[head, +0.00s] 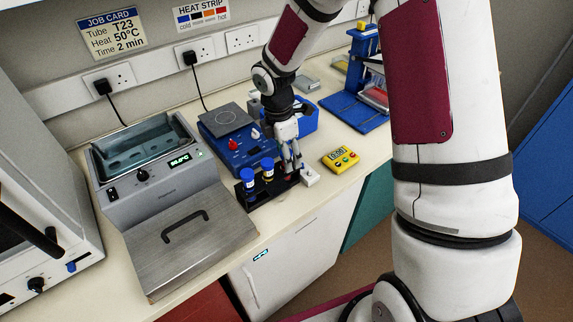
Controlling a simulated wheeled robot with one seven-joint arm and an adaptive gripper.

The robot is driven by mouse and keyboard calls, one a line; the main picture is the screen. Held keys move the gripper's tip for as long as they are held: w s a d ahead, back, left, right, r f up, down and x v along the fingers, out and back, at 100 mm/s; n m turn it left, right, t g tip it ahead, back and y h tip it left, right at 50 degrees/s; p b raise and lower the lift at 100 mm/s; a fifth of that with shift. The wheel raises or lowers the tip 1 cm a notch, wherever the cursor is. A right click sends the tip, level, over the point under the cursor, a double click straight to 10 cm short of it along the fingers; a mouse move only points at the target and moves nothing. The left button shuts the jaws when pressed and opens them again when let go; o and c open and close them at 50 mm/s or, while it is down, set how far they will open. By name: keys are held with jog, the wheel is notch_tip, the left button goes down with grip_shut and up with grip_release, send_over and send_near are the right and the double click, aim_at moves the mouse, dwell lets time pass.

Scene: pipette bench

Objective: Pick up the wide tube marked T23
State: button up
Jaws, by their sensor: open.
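Two tubes with blue caps, a left one (248,179) and a right one (267,170), stand upright in a black rack (258,201) near the bench's front edge. Their markings are too small to read, so I cannot tell which is T23. My gripper (293,168) points down over the right part of the rack, to the right of both visible tubes. It is open. The arm and fingers hide part of the rack, and I cannot tell whether another tube stands between the fingers.
A water bath (145,150) with a display and a loose metal lid (190,238) lie left. A blue hotplate unit (236,146) stands behind the rack. A small white block (310,176) and yellow timer (341,159) sit right. A job card (112,33) reads T23, 50°C, 2 min.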

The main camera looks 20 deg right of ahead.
grip_shut()
jog(key=shift+r, duration=0.15)
